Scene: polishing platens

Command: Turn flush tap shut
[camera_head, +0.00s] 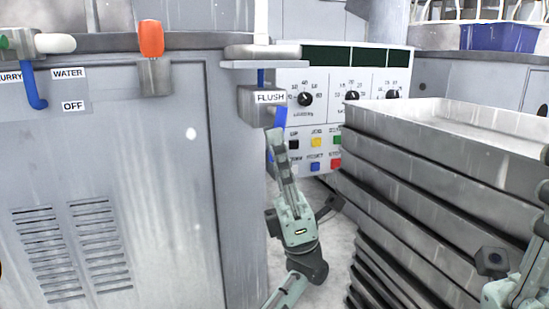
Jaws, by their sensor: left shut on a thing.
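The flush tap (256,112) is a grey block on the right end of the grey cabinet, under a small ledge, with a white FLUSH label. Its blue lever (280,117) points downward from the block. My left gripper (277,137) reaches up from below and is shut on the blue lever; its fingers hide the lever's lower end. My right gripper (543,192) shows only partly at the right picture edge, away from the tap; its fingertips cannot be made out.
A stack of grey metal trays (420,148) stands right of my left gripper. Behind is a white control panel (345,85) with dials and coloured buttons. The cabinet (130,190) also carries a WATER tap with a blue lever (32,90) and an orange knob (151,38).

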